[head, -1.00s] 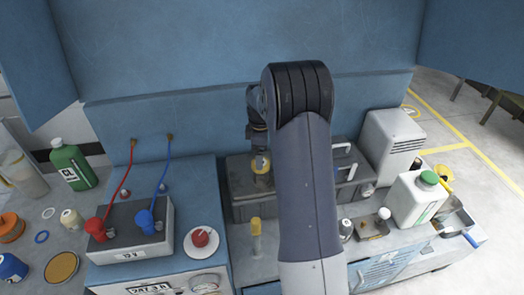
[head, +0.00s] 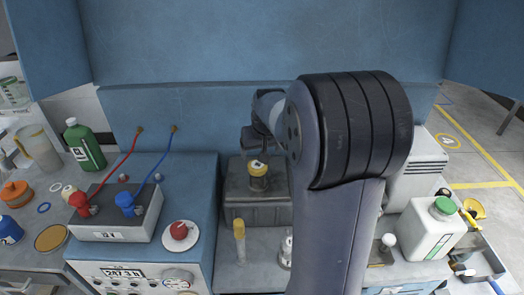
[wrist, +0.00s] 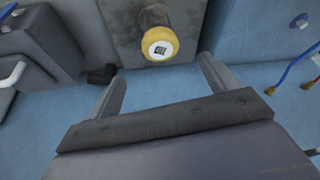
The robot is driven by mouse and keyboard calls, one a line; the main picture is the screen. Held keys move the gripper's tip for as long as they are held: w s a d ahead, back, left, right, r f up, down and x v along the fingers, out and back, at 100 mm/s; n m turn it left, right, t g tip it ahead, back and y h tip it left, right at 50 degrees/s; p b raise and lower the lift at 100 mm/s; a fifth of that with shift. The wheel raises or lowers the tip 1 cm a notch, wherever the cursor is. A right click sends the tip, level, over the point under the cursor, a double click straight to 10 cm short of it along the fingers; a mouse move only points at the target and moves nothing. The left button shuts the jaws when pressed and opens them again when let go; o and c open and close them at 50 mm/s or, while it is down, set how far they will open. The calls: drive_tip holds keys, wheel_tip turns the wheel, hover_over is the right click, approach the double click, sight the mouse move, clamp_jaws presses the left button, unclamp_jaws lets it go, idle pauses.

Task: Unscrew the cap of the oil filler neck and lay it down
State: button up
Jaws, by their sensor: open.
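The yellow cap (head: 258,168) sits on the dark filler neck (head: 258,185) at the top of a grey tank (head: 256,214) in the head view. In the wrist view the cap (wrist: 159,43) shows its pale square-marked top, with the neck (wrist: 153,14) behind it. My gripper (wrist: 160,70) is open and empty, its two fingers spread on either side of the cap's line, apart from it.
A yellow-topped clear tube (head: 240,240) stands in front of the tank. To the left are a battery (head: 115,215) with red and blue leads and a red knob (head: 180,230). A white jug (head: 428,228) with a green cap stands at the right.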

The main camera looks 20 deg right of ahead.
sight(259, 165)
drive_tip(key=p+x, duration=0.1)
drive_tip(key=x, duration=0.8)
drive_tip(key=shift+w+f, duration=0.1)
drive_tip(key=shift+f, duration=0.3)
drive_tip(key=c, duration=1.1)
drive_tip(key=shift+o, duration=0.2)
drive_tip(key=shift+d+f+n+y+b, duration=0.1)
drive_tip(key=shift+n+y+b, duration=0.2)
drive_tip(key=shift+n+b, duration=0.35)
drive_tip(key=shift+d+f+n+y+b, duration=0.1)
drive_tip(key=shift+n+y+b, duration=0.25)
drive_tip(key=shift+n, duration=0.5)
drive_tip(key=shift+r+n+y+b, duration=0.1)
drive_tip(key=shift+n+y+b, duration=0.25)
drive_tip(key=shift+n+b, duration=0.55)
drive_tip(key=shift+r, duration=0.15)
